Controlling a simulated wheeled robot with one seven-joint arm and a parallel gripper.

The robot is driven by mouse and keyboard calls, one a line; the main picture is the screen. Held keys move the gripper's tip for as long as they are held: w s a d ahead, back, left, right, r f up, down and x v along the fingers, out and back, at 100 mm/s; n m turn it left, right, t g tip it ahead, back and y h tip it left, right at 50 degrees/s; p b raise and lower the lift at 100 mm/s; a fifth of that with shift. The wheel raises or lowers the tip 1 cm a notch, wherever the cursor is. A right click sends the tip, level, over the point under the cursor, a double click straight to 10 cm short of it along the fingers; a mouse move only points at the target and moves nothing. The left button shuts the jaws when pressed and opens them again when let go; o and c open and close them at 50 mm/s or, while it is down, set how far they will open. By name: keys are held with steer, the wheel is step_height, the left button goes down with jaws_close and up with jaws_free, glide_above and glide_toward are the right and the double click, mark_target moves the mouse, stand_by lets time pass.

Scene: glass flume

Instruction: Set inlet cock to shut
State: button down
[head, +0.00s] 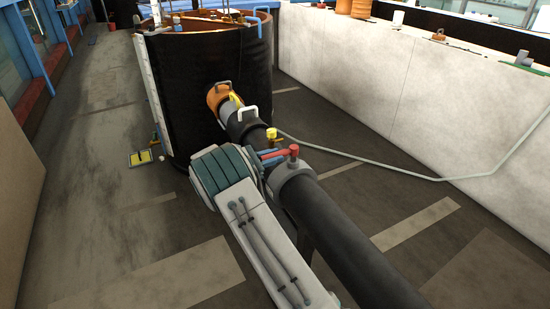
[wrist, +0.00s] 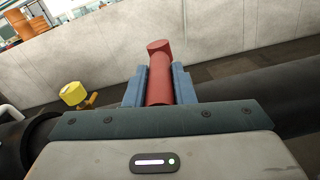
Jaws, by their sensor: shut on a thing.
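A red lever handle (head: 280,153) sits on the grey collar (head: 291,180) of the thick black pipe (head: 345,243). I take it for the inlet cock; no label is legible. In the wrist view the red handle (wrist: 160,75) stands between the blue fingers of my gripper (wrist: 159,86), which is shut on it. In the head view my gripper (head: 268,157) reaches the handle from the left, and its fingers are partly hidden. A smaller yellow cock (head: 273,136) stands just behind the red one, and it also shows at left in the wrist view (wrist: 73,93).
The pipe runs to a large black tank (head: 195,110) with an orange fitting (head: 217,97) and a yellow lever (head: 236,99). A pale wall (head: 400,85) stands at right. A grey hose (head: 395,170) crosses the floor. The floor at left is mostly clear.

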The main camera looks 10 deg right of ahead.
stand_by(0.3)
steer(key=c, duration=1.2)
jaws_free()
steer(key=shift+a, duration=0.2)
steer(key=shift+c, duration=0.2)
steer(key=shift+d, duration=0.15)
steer(key=v, duration=1.4)
steer(key=shift+b, duration=0.35)
steer(key=shift+d+r, duration=0.1)
